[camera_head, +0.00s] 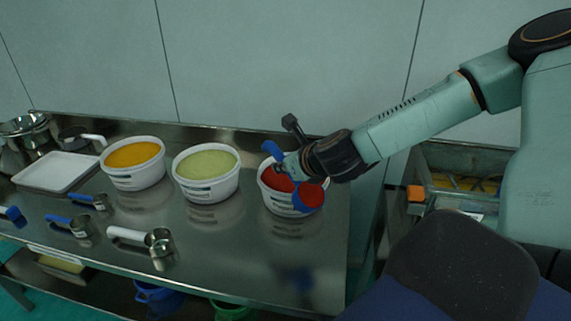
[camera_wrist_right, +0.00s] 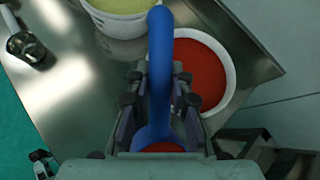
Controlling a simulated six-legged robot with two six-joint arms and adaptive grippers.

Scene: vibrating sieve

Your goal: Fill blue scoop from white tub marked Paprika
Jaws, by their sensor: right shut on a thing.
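The white tub (camera_head: 270,200) holding red powder stands at the right end of the table; its label is too small to read. Its rim and red contents (camera_wrist_right: 200,72) also show in the right wrist view. My right gripper (camera_head: 291,168) is over the tub, shut on the blue scoop (camera_head: 310,197). The scoop's bowl overlaps the tub's front right rim and shows red powder inside. In the right wrist view, the scoop's blue handle (camera_wrist_right: 160,60) stands between the fingers, with red in the bowl at the bottom edge. How high the bowl is above the tub is unclear.
Tubs of pale green (camera_head: 205,188) and orange (camera_head: 133,177) powder stand to the left. Several measuring scoops, including a white-handled one (camera_head: 127,234), lie along the front. A white tray (camera_head: 57,187) sits far left. The table's front right (camera_head: 290,265) is clear.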

